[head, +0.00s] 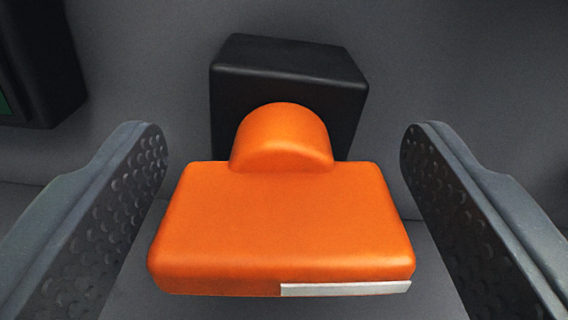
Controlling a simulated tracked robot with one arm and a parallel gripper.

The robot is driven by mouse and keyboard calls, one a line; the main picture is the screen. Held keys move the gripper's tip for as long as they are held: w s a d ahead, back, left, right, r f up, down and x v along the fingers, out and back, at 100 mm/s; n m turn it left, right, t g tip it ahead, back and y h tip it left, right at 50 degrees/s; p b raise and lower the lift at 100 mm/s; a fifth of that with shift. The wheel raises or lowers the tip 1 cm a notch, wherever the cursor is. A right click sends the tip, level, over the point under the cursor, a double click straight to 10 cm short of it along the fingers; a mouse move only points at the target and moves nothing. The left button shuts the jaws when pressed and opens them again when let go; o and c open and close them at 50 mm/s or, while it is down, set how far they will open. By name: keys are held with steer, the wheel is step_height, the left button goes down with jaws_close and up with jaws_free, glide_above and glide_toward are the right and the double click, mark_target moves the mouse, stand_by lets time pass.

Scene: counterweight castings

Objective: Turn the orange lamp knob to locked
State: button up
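The orange lamp knob (280,225) is in the middle of the head view. It has a wide flat handle and a rounded hub behind it, on a black box-shaped mount (290,75). A white strip (345,289) marks the right half of the handle's near edge. The handle lies level across the picture. My gripper (280,190) is open, with one dimpled finger on each side of the handle. Clear gaps show on both sides, and neither finger appears to touch it. Any lock marking is not visible.
A grey wall surface (430,60) lies behind the black mount. A dark box (40,65) with a green patch (5,100) stands at the upper left. The space around the mount to its right looks clear.

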steer(key=c, duration=0.8)
steer(key=shift+d+m+b, duration=0.1)
steer(key=shift+m+b, duration=0.25)
steer(key=shift+m, duration=0.45)
steer(key=o, duration=1)
steer(key=shift+s, duration=0.1)
steer(key=shift+s+f+b, duration=0.1)
steer(key=shift+s+b, duration=0.3)
steer(key=shift+s, duration=0.25)
steer(key=s+b, duration=0.3)
steer(key=s, duration=0.9)
steer(key=shift+s+d, duration=0.15)
steer(key=shift+d, duration=0.05)
